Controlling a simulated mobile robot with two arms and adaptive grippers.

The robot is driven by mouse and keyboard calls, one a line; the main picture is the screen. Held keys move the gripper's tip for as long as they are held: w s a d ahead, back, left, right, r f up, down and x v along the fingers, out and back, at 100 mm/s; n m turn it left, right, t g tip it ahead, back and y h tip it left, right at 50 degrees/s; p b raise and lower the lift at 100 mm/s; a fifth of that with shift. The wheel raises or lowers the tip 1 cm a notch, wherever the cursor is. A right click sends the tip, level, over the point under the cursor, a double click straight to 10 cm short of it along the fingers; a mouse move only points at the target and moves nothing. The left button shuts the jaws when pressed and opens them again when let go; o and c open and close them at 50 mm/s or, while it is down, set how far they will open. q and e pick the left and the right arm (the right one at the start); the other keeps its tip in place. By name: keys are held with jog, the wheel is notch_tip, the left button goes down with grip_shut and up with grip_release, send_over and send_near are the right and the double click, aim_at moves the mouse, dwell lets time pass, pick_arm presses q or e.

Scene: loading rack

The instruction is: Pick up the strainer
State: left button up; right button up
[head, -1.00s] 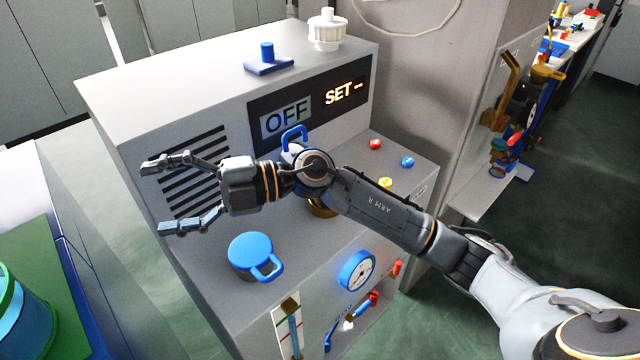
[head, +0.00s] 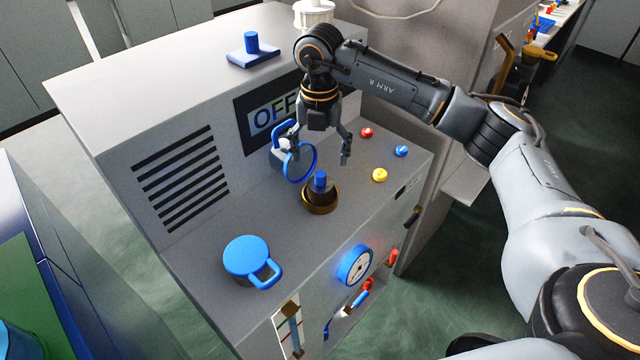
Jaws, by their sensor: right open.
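A blue hoop with a see-through middle (head: 301,162) stands on the machine's lower shelf, below the display. A blue loop handle shows behind it, and it looks like the strainer, though I cannot be sure. My right gripper (head: 320,153) points down over the shelf with its fingers spread and nothing between them. Its left finger overlaps the hoop and handle in the picture; I cannot tell whether it touches them. The gripper hides part of this item and the display. My left gripper is out of view.
A brass fitting with a blue knob (head: 320,198) stands just below the gripper. A blue-lidded cup (head: 252,262) is front left. Red (head: 367,132), blue (head: 401,151) and yellow (head: 379,175) buttons lie right. A white ribbed part (head: 314,13) and blue block (head: 252,52) are on top.

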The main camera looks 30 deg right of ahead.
aim_at(321, 174)
notch_tip(321, 174, down, 3)
jog(key=shift+r, duration=0.1)
jog(key=f+p, duration=0.3)
jog(key=f, duration=0.1)
jog(key=shift+w+d, duration=0.25)
jog(key=shift+f, duration=0.65)
jog(key=c, duration=1.2)
